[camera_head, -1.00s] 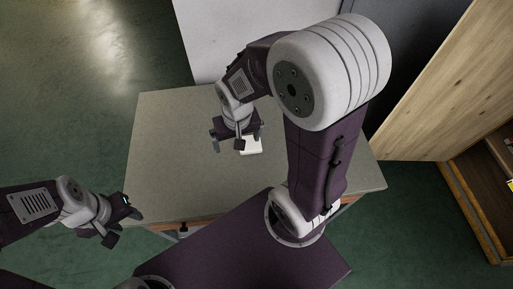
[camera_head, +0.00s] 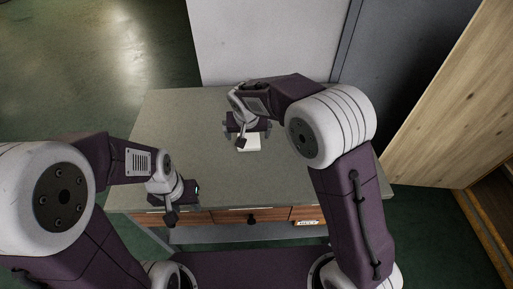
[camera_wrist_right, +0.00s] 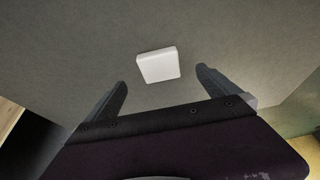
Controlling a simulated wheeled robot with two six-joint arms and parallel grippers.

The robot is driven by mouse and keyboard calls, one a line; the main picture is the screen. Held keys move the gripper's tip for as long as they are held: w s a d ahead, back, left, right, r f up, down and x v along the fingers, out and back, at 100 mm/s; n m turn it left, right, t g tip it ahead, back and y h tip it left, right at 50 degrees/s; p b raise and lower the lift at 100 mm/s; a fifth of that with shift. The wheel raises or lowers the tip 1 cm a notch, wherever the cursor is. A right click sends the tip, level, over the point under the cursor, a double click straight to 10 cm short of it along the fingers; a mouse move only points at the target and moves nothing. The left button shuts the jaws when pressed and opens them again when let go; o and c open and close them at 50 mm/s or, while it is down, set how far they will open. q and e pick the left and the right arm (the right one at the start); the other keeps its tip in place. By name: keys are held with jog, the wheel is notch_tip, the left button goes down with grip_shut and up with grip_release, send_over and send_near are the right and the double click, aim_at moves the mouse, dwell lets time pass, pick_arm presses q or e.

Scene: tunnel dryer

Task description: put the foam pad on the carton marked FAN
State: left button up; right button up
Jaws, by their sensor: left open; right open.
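A white square pad, which looks like the foam pad (camera_head: 251,144), lies flat on the grey table (camera_head: 165,125). It also shows in the right wrist view (camera_wrist_right: 158,65), beyond and between the open fingers, apart from both. My right gripper (camera_head: 248,137) is open above the pad and partly covers it in the head view; in the wrist view (camera_wrist_right: 162,78) its jaws are empty. My left gripper (camera_head: 184,203) is open and empty by the table's front left edge. No carton marked FAN shows in any view.
The table has wooden drawers (camera_head: 232,217) at its front, one with a small label I cannot read. A pale panel (camera_head: 265,40) stands behind it. A wooden panel (camera_head: 440,105) stands at the right. The tabletop left of the pad is clear.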

aim_at(249, 142)
jog(key=shift+d+x, duration=0.2)
jog(key=shift+x, duration=1.25)
jog(key=shift+w+a+f, duration=0.15)
jog(key=shift+w+f, duration=0.15)
jog(key=shift+f, duration=0.3)
jog(key=x, duration=0.4)
jog(key=shift+w+f, duration=0.25)
jog(key=shift+s+r, duration=0.1)
jog(key=c, duration=1.5)
jog(key=r, duration=0.4)
jog(key=shift+d+r, duration=0.25)
jog(key=s+d+r, duration=0.6)
jog(key=s+d, duration=0.1)
jog(key=d, duration=0.1)
jog(key=shift+s+d+r, duration=0.15)
jog(key=shift+s+r, duration=0.1)
jog(key=shift+s, duration=0.15)
